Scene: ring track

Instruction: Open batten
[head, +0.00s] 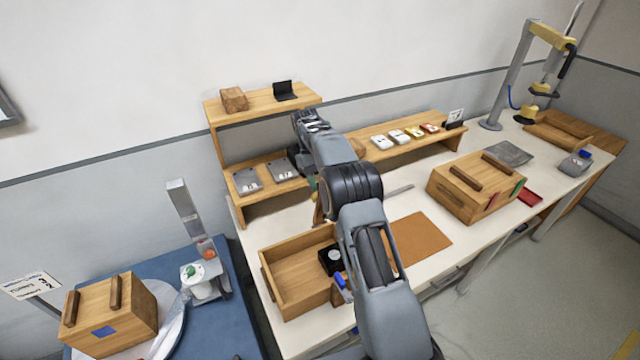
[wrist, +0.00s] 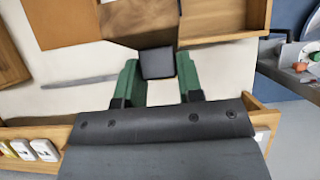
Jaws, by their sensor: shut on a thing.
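My gripper (wrist: 160,85) has green fingers shut on a dark square block (wrist: 158,63). In the head view my arm hides most of the gripper and the block. The open wooden box (head: 268,285) stands at the front of the white bench, with a black item (head: 331,260) inside. A closed wooden box (head: 462,196) with two battens on its lid, one being this batten (head: 466,177), stands at the right of the bench. Another wooden box (head: 125,318) with two battens (head: 115,292) sits on a round plate at lower left. I cannot tell which batten is meant.
A wooden shelf (head: 262,106) with grey plates (head: 247,180) stands behind at left. A low rack (head: 440,124) with small coloured cards runs along the back. A brown mat (head: 420,240) lies flat on the bench.

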